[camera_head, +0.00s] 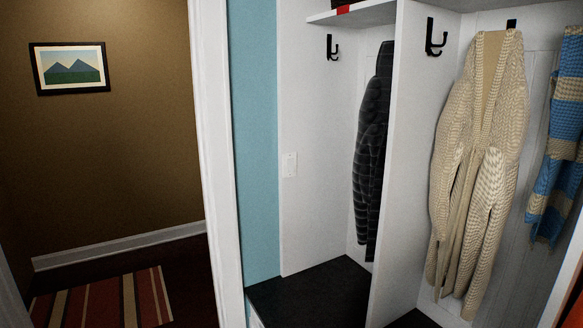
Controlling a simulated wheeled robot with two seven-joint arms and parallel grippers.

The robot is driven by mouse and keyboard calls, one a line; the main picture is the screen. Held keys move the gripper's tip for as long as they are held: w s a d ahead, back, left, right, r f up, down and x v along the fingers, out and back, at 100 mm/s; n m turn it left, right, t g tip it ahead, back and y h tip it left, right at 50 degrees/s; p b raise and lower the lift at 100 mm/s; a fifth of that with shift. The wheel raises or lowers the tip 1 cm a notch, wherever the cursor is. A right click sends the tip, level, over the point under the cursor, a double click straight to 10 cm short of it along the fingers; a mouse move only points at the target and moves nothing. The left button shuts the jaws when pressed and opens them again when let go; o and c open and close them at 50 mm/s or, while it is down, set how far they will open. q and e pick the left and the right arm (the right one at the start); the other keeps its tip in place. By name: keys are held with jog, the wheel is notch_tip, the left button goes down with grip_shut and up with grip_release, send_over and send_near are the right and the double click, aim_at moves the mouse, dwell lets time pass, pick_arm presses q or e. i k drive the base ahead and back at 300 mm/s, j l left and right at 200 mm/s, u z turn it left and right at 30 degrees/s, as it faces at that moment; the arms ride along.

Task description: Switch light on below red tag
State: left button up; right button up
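A small white light switch (289,165) is on the white side panel of the coat cubby, right of the blue wall strip. Whether it is on or off is too small to tell. A red tag (343,9) shows at the top edge of the view, on the shelf edge above and to the right of the switch. Neither of my grippers is in view.
A black bench top (312,292) lies below the switch. A dark jacket (372,150), a beige cardigan (478,170) and a blue striped scarf (557,140) hang on the right. A white door frame (217,150) divides off a room with a striped rug (110,300).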

aim_at(290, 162)
jog(key=i+j+u, duration=0.1)
jog(key=i+j, duration=0.2)
jog(key=i, duration=0.3)
jog(key=i+j+u, duration=0.15)
jog(key=i, duration=0.45)
jog(key=i+j+u, duration=0.1)
jog(key=i+j, duration=0.15)
jog(key=i, duration=0.35)
jog(key=i+j+u, duration=0.1)
jog(key=i, duration=0.55)
